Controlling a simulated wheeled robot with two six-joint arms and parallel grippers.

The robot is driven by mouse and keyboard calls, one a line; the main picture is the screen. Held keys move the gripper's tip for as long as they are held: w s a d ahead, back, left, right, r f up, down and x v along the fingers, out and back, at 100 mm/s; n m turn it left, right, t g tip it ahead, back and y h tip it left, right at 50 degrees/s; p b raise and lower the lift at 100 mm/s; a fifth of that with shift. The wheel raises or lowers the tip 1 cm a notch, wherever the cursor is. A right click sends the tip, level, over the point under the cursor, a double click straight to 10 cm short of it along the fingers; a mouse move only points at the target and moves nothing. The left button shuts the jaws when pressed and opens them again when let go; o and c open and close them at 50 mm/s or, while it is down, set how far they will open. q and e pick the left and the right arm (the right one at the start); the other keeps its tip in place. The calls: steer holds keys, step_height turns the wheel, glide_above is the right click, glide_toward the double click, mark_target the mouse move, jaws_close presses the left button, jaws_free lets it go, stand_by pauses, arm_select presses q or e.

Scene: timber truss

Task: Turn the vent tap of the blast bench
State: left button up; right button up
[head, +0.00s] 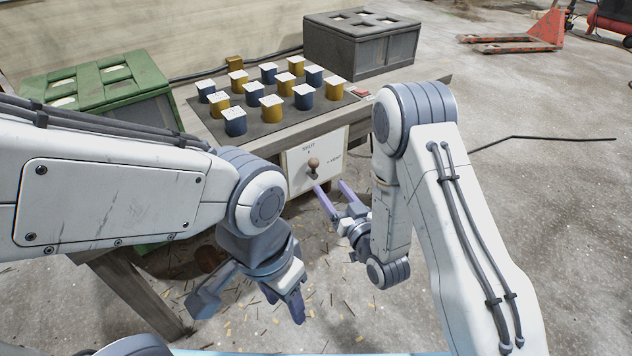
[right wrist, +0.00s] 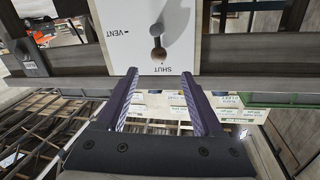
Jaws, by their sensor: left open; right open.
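The vent tap (head: 313,163) is a brown ball-ended lever on a white panel (head: 298,181) on the front of the blast bench (head: 287,137). The panel is marked SHUT at the top and VENT at the right. The right wrist view shows the tap (right wrist: 157,54) upside down, its knob toward the SHUT mark. My right gripper (head: 330,186) is open and empty, just below and in front of the tap, its fingers pointing at the panel; I see no contact. My left gripper (head: 248,298) is open and empty, low, pointing down in front of the bench.
Several blue and yellow blocks (head: 272,107) stand on a dark mat on the bench. A green crate (head: 104,85) is at the left and a grey crate (head: 362,46) behind. A red pallet jack (head: 520,38) stands far right. Floor at the right is mostly clear.

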mark_target(316, 166)
steer(key=b+x, duration=0.1)
steer(key=x, duration=0.9)
steer(key=shift+w, duration=0.15)
jaws_close()
